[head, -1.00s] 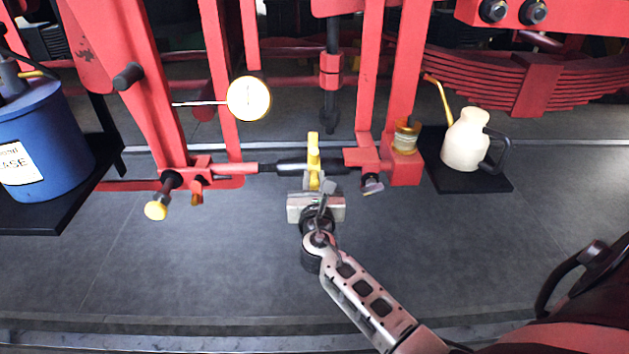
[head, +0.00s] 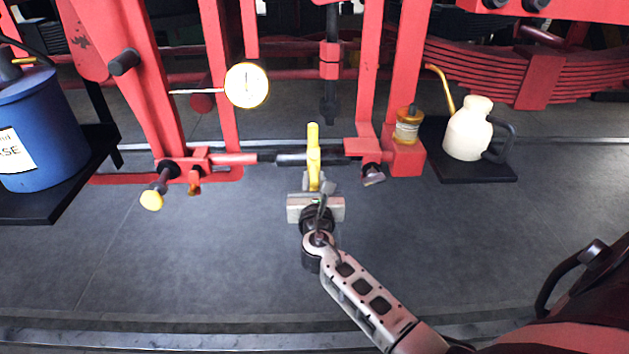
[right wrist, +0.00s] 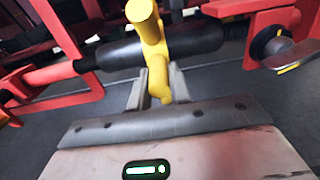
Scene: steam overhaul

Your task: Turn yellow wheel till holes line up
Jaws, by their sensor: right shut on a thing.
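The yellow wheel (head: 313,150) sits edge-on around a black sleeve (head: 290,159) on a red horizontal rod. It also shows in the right wrist view (right wrist: 154,45), where its lower part lies between my fingers. My right gripper (head: 316,184) is shut on the lower part of the yellow wheel; in the right wrist view my right gripper (right wrist: 158,88) has a finger on each side of it. The rod ends at a red bracket (head: 366,146) on the right. I cannot make out the holes in either view. My left gripper is not in view.
A round dial gauge (head: 247,85) stands left of the wheel. A yellow-tipped pin (head: 152,200) sticks out at lower left. A blue tin (head: 38,130) stands on the left shelf, a cream oil can (head: 468,133) on the right one. An amber-topped cup (head: 407,125) sits on the bracket.

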